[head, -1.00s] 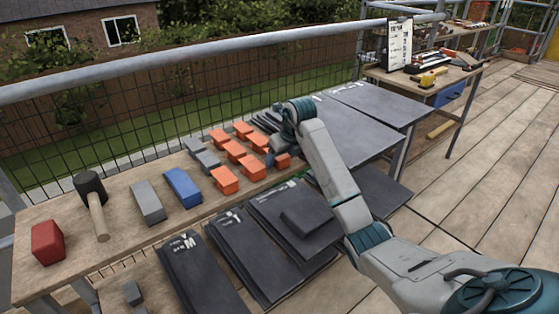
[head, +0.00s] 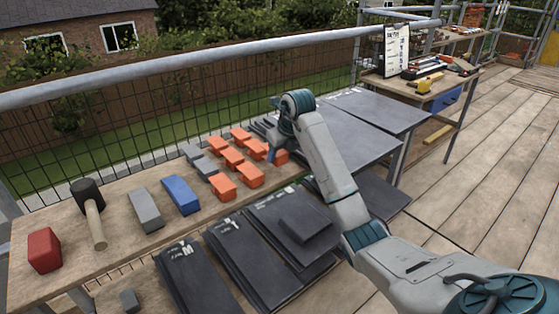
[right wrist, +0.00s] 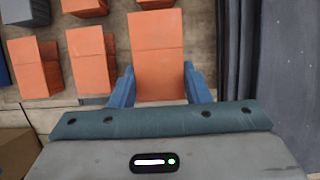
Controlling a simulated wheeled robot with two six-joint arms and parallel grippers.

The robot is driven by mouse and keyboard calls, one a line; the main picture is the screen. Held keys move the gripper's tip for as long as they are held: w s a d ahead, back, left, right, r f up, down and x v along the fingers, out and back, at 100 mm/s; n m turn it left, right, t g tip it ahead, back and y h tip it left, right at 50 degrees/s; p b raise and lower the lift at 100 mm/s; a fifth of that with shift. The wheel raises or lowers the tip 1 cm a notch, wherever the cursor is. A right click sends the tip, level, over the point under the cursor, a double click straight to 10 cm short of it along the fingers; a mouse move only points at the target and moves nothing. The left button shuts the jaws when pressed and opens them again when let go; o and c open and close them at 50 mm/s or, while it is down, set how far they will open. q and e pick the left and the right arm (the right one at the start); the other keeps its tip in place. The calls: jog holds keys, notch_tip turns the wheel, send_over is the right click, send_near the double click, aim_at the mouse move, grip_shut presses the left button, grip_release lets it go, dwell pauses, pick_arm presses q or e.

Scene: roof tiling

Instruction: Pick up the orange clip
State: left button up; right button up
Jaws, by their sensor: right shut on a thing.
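My right gripper (head: 272,154) reaches over the wooden bench with its blue fingers pointing down. It is shut on an orange clip (head: 281,157) at the right end of the group of orange clips. In the right wrist view the held clip (right wrist: 157,55) is a two-part orange block between the blue fingers (right wrist: 158,88). I cannot tell whether it clears the bench top. Several other orange clips (head: 222,187) lie in rows to its left, and they also show in the wrist view (right wrist: 90,60). My left gripper is not in view.
Grey blocks (head: 146,210), a blue block (head: 181,194), a mallet (head: 90,205) and a red block (head: 44,250) lie on the bench (head: 120,243). Dark slates (head: 240,262) lie in front, with more slates (head: 365,110) to the right. A railing (head: 200,62) runs behind.

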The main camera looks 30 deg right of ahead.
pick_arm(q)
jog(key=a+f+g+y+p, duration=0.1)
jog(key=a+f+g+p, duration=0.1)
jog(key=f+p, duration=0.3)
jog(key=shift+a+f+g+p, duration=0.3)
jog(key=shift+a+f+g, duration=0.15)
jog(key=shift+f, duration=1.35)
pick_arm(e)
jog(key=s+a+r, duration=0.1)
jog(key=s+a, duration=0.7)
jog(key=s, duration=0.5)
jog(key=shift+a, duration=0.4)
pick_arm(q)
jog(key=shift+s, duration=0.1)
pick_arm(e)
jog(key=o, duration=0.5)
jog(key=c, duration=0.7)
